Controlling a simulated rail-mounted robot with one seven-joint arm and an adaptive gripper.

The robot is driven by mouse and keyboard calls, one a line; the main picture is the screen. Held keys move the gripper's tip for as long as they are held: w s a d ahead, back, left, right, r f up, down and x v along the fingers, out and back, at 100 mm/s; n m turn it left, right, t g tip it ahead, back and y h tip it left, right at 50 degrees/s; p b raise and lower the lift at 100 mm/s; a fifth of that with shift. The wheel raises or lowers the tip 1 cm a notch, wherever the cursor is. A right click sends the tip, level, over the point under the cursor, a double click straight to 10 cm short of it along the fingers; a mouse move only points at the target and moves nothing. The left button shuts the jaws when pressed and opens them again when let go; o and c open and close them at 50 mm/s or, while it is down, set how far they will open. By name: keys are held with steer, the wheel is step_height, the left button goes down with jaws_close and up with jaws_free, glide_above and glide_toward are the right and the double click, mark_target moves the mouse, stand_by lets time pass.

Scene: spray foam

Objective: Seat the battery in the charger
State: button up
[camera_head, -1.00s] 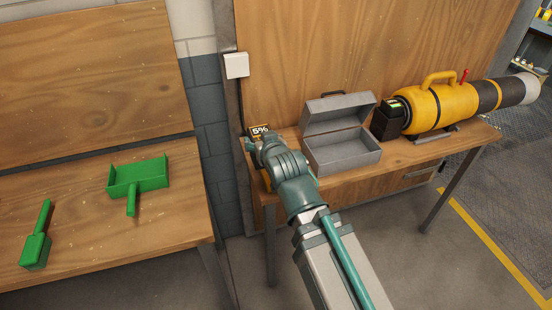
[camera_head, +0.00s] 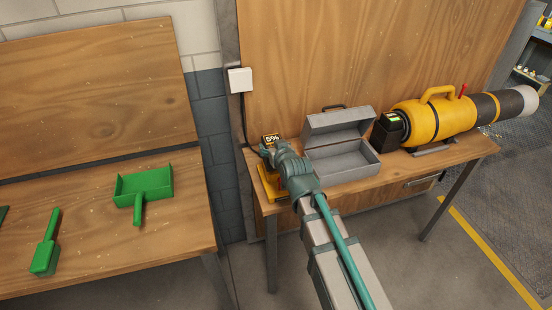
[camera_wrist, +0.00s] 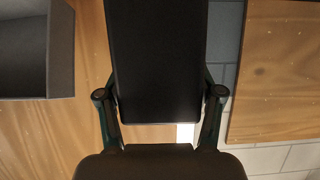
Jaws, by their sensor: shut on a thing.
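A dark block, the battery, fills the middle of the wrist view (camera_wrist: 157,60), between the two fingers of my gripper (camera_wrist: 160,100). In the head view my gripper (camera_head: 267,152) is at the left end of the far bench, shut on the battery. A small dark display reading 5% (camera_head: 271,139) shows just beyond the gripper and seems to be on the battery. The yellow charger (camera_head: 268,186) stands on the bench below and left of the gripper, partly hidden by my arm. I cannot tell whether battery and charger touch.
An open grey toolbox (camera_head: 345,160) stands right of my gripper. Further right lies a yellow and black spray device (camera_head: 445,118) with a dark block (camera_head: 388,135) at its end. A white wall box (camera_head: 240,80) has a cable. A green dustpan (camera_head: 145,187) lies on the left bench.

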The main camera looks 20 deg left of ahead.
steer(key=w+f, duration=0.1)
steer(key=w+f+b, duration=0.1)
steer(key=f, duration=0.1)
steer(key=shift+w+a+f, duration=0.1)
steer(key=shift+w+a, duration=0.05)
steer(key=shift+w, duration=0.15)
steer(key=f, duration=0.1)
steer(key=w+f+b, duration=0.1)
steer(key=f, duration=0.1)
steer(key=shift+f, duration=0.5)
steer(key=shift+f+b, duration=0.25)
steer(key=shift+b, duration=0.2)
steer(key=o, duration=1.5)
steer(key=shift+r, duration=0.1)
steer(key=shift+r, duration=0.15)
steer(key=b+v, duration=0.2)
steer(key=v, duration=1)
